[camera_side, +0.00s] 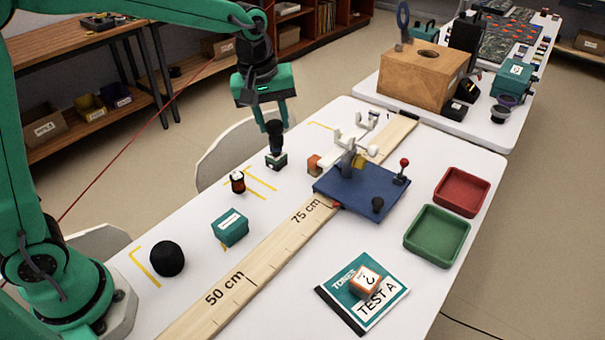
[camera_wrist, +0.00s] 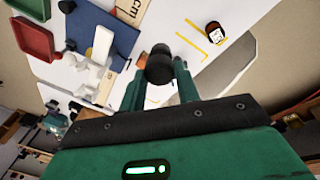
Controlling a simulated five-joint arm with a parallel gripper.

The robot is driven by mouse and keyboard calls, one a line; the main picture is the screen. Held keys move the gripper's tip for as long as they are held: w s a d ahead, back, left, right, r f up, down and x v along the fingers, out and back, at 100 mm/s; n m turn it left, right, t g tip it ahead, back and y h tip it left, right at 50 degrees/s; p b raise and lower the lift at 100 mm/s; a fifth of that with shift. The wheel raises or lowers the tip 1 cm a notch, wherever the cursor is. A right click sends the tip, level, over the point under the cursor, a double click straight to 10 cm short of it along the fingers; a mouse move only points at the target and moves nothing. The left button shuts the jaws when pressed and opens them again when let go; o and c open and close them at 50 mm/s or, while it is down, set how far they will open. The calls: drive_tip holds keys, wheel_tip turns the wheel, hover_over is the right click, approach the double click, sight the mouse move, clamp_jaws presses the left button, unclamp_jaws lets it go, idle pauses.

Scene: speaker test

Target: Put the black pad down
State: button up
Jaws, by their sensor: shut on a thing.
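My gripper (camera_side: 273,122) points down over the white table, left of the blue board. It is shut on a black piece, the black pad (camera_side: 276,142), whose lower end comes down at a small dark block (camera_side: 276,160) with a pale label. Whether the pad touches this block, or is one piece with it, I cannot tell. In the wrist view, the black pad (camera_wrist: 159,68) shows as a rounded dark shape between the fingertips (camera_wrist: 160,75), covering what lies behind it.
A dark red jar (camera_side: 238,182), a teal box (camera_side: 230,228) and a black ball (camera_side: 167,258) stand left of the wooden ruler (camera_side: 270,265). An orange block (camera_side: 314,163) and the blue board (camera_side: 358,192) with fixtures are close on the right. Red (camera_side: 482,183) and green (camera_side: 463,236) trays lie farther right.

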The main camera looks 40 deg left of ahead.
drive_tip(key=w+a+r, duration=0.1)
drive_tip(key=w+a, duration=0.5)
drive_tip(key=w, duration=0.2)
drive_tip(key=w+d+f+m, duration=0.1)
drive_tip(key=w+f, duration=0.3)
drive_tip(key=w, duration=0.4)
drive_tip(key=w+d+f+m, duration=0.1)
drive_tip(key=w+f, duration=0.3)
drive_tip(key=w, duration=0.4)
drive_tip(key=shift+d, duration=0.3)
drive_tip(key=shift+f, duration=0.1)
drive_tip(key=shift+f, duration=4.9)
drive_tip(key=shift+f, duration=0.1)
